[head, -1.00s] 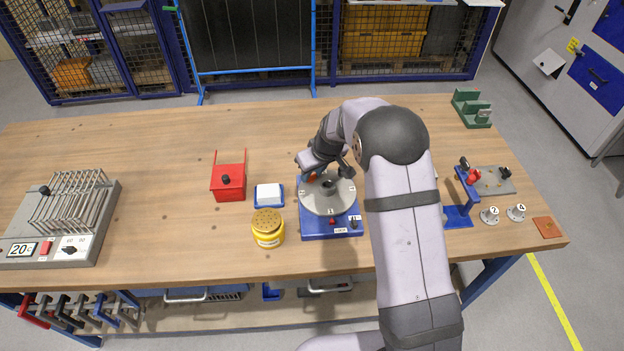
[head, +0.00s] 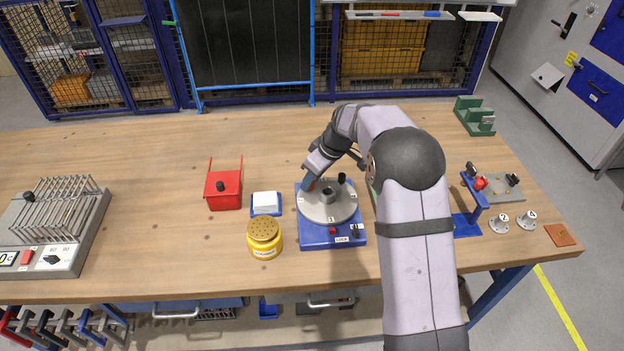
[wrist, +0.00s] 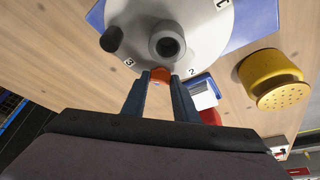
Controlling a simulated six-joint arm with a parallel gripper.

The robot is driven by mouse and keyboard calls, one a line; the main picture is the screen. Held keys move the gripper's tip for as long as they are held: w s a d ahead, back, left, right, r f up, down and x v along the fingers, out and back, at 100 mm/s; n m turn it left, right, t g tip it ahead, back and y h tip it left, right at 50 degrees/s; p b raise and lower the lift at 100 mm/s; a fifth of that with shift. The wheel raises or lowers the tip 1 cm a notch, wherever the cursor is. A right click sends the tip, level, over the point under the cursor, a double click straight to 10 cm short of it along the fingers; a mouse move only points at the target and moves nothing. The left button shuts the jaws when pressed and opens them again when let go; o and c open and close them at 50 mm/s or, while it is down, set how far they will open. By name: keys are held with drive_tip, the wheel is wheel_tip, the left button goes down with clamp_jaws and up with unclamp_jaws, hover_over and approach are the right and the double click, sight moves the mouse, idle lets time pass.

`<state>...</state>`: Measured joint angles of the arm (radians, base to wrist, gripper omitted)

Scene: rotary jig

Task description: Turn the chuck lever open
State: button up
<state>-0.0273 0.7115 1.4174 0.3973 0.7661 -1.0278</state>
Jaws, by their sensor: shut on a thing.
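The rotary jig has a round grey disc (head: 340,209) with numbered marks and a hollow grey hub (head: 328,194), on a blue base (head: 318,240). A small orange-red piece, apparently the chuck lever (wrist: 160,75), sits at the disc's edge beside the hub. My gripper (wrist: 160,84) is shut on it, one finger on each side. In the head view my gripper (head: 311,184) reaches the disc's far left side, and its fingertips are partly hidden. A black knob (head: 342,178) stands on the disc; it also shows in the wrist view (wrist: 112,39).
A yellow perforated pot (head: 264,238), a white block in a blue tray (head: 266,202) and a red box (head: 223,190) stand left of the jig. A blue stand (head: 468,224) is to the right. The blue base carries a red button (head: 332,230) and a black knob (head: 355,231).

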drive_tip(key=o, duration=1.1)
drive_tip(key=shift+c, duration=0.2)
drive_tip(key=b+v, duration=0.2)
drive_tip(key=v, duration=0.5)
drive_tip(key=shift+r, duration=0.15)
drive_tip(key=shift+s+d, duration=0.15)
drive_tip(key=s+d+f+m+g+h+p, duration=0.1)
drive_tip(key=s+d+f+m, duration=0.15)
drive_tip(key=s, duration=0.85)
drive_tip(key=s+d+f+m+g+h, duration=0.15)
drive_tip(key=s+m, duration=0.25)
drive_tip(key=s, duration=0.6)
drive_tip(key=s+d+f+m+g+h+p, duration=0.1)
drive_tip(key=s+d+f+m, duration=0.15)
drive_tip(key=s, duration=0.85)
wheel_tip(320, 180, down, 8)
drive_tip(key=b, duration=0.8)
drive_tip(key=shift+a, duration=0.2)
